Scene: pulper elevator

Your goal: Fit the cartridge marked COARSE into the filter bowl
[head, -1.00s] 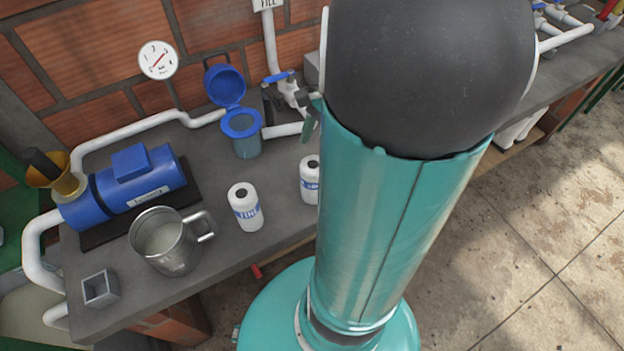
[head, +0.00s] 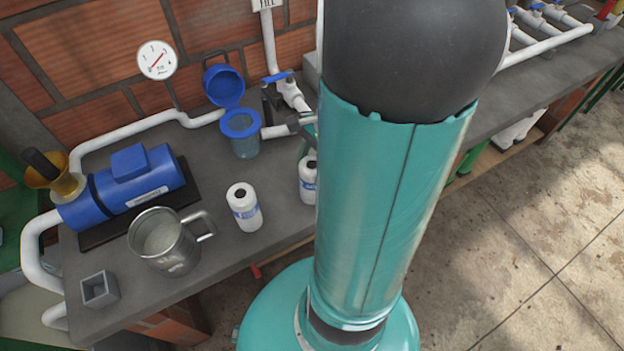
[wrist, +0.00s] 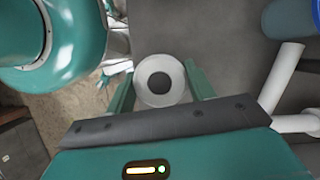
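The filter bowl (head: 244,146) is clear with a blue rim, its blue lid (head: 223,86) swung open. One white cartridge (head: 244,208) stands upright on the bench; its blue label looks like FINE in the earlier head view. A second white cartridge (head: 307,185) stands to its right, partly hidden by my arm, so its marking cannot be read. My gripper (wrist: 160,72) is open above this second cartridge. In the wrist view, the round white top of this cartridge (wrist: 146,94), with its dark centre, lies between the two teal fingers. No firm grip shows.
A steel jug (head: 165,250), a grey square holder (head: 99,289) and a blue pump (head: 135,186) occupy the bench's left. White pipe with a blue-handled valve (head: 279,77) runs right of the bowl. The bench between bowl and first cartridge is clear.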

